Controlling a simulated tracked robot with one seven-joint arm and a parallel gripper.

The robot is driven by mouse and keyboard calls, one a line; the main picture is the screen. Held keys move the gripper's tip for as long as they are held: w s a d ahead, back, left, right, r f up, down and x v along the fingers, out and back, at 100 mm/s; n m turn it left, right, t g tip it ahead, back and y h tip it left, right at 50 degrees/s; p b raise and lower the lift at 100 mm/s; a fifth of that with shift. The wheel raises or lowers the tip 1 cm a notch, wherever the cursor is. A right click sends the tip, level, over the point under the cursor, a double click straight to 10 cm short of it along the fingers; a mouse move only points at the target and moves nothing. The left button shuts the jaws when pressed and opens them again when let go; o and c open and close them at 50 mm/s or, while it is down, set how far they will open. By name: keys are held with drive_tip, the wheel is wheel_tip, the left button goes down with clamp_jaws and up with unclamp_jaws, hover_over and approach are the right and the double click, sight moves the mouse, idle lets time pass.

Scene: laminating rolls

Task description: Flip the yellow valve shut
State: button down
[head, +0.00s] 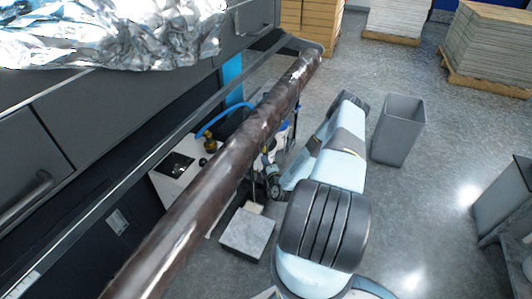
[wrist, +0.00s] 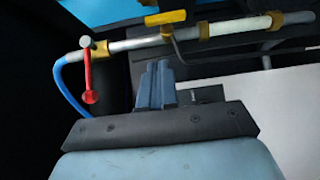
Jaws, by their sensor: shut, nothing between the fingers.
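The yellow valve handle (wrist: 165,17) is at the top middle of the wrist view, on a pale pipe (wrist: 228,28). It lies roughly along the pipe. My gripper (wrist: 155,66) is shut and empty, its blue-grey fingers side by side. In the picture, the fingertips are below the pipe and a little left of the yellow handle, with a gap between. In the head view my arm reaches down beside the dark roller, and I cannot make out the fingers or the yellow handle there.
A red lever (wrist: 89,85) hangs from the pipe at left, near a blue hose (wrist: 67,90). The long dark roller (head: 215,180) crosses above the work area. A grey block (head: 247,232) and a grey bin (head: 398,128) stand on the floor.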

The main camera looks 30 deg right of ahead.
sight(265, 152)
drive_tip(key=w+d, duration=0.3)
drive_tip(key=w, duration=0.3)
drive_tip(key=shift+d, duration=0.3)
